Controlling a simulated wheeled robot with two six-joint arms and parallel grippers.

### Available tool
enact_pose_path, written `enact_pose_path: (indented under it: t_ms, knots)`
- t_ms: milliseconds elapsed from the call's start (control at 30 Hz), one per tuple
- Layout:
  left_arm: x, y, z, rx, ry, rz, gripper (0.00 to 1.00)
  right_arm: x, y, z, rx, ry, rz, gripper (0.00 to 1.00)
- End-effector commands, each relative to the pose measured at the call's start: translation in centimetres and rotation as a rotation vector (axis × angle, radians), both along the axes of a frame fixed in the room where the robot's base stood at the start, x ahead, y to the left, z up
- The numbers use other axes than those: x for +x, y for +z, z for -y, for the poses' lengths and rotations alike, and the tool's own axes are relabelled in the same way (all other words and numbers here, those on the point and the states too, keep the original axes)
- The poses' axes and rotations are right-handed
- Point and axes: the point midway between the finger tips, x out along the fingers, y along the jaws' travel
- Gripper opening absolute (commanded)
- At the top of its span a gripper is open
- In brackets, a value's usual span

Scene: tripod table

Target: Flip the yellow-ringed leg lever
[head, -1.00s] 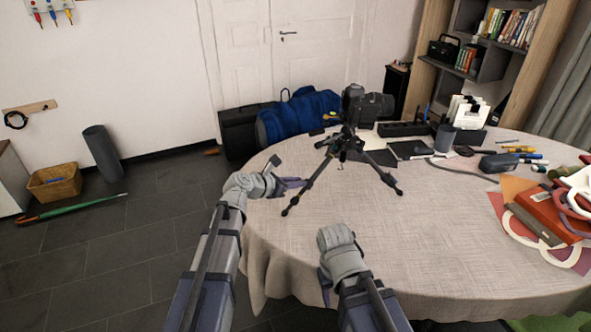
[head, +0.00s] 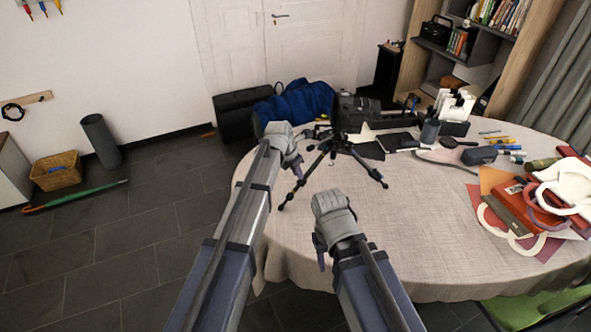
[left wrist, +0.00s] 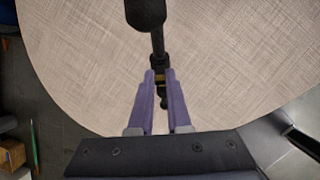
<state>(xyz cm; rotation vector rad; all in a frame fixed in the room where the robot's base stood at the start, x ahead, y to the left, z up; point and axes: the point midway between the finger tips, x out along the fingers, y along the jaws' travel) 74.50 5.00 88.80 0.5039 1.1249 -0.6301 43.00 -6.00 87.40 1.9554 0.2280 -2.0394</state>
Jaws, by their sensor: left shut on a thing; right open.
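The lever's exact shape and position are hidden there. My right gripper (head: 320,252) is open and empty, low over the table's front-left part.
The cloth-covered table (head: 430,220) is clear in front of the tripod. A green chair (head: 535,306) stands front right.

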Motion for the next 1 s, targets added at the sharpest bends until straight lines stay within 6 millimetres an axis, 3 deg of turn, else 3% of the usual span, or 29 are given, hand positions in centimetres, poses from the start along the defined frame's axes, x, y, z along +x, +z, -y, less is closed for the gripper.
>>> enact_pose_path:
  t_ms: [667, 700, 933, 1000]
  knots:
    - [0.25, 0.18, 0.29, 0.035, 0.002, -0.038, 0.0, 0.0, 0.56, 0.0, 0.0, 0.0, 0.0, 0.5]
    - [0.25, 0.18, 0.29, 0.035, 0.002, -0.038, 0.19, 0.0, 0.56, 0.0, 0.0, 0.0, 0.0, 0.5]
    - [0.22, 0.18, 0.25, 0.036, 0.002, -0.039, 0.45, 0.0, 0.56, 0.0, 0.0, 0.0, 0.0, 0.5]
    - [0.21, 0.18, 0.24, 0.036, 0.002, -0.039, 0.46, 0.0, 0.56, 0.0, 0.0, 0.0, 0.0, 0.5]
